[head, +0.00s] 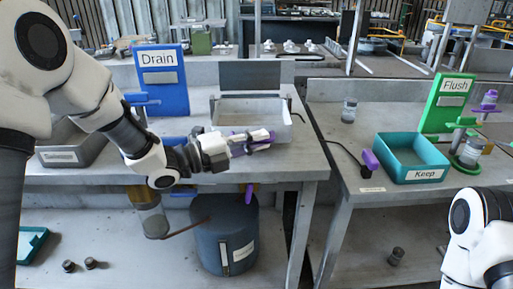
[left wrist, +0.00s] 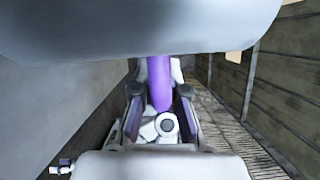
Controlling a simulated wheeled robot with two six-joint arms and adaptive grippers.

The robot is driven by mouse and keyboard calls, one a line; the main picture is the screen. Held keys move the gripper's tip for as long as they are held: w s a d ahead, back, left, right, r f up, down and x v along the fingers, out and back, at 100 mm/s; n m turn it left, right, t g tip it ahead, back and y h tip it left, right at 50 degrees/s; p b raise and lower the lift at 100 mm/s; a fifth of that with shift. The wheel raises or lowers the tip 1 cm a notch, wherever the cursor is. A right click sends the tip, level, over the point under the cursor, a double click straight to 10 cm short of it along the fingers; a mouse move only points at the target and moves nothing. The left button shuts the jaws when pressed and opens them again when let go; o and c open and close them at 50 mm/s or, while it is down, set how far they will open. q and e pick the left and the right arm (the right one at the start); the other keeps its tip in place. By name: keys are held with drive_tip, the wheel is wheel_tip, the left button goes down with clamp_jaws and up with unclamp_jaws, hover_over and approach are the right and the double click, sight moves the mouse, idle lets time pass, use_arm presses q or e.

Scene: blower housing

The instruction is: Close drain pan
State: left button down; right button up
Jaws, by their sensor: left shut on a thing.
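A pale, open drain pan (head: 277,109) sits on the left bench in the head view, right of the blue "Drain" panel (head: 163,98). My left gripper (head: 258,140) is in front of the pan's near side. It is shut on a purple handle (left wrist: 158,85), which stands between its two fingers in the left wrist view. The arm and fingers hide most of the handle in the head view, so its join to the pan cannot be made out. My right arm shows at the lower right, but its gripper is out of view.
A grey bin (head: 75,150) stands on the left. A dark blue drum (head: 225,235) and a jar (head: 150,215) are below the bench. A teal "Keep" tray (head: 413,173) and green "Flush" panel (head: 448,103) are on the right bench. A gap separates the benches.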

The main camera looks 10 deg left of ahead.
use_arm(q)
drive_tip(key=shift+f, duration=0.35)
use_arm(e)
drive_tip(key=shift+f, duration=0.45)
use_arm(q)
drive_tip(key=c, duration=1.2)
unclamp_jaws()
drive_tip(key=shift+w+f, duration=0.1)
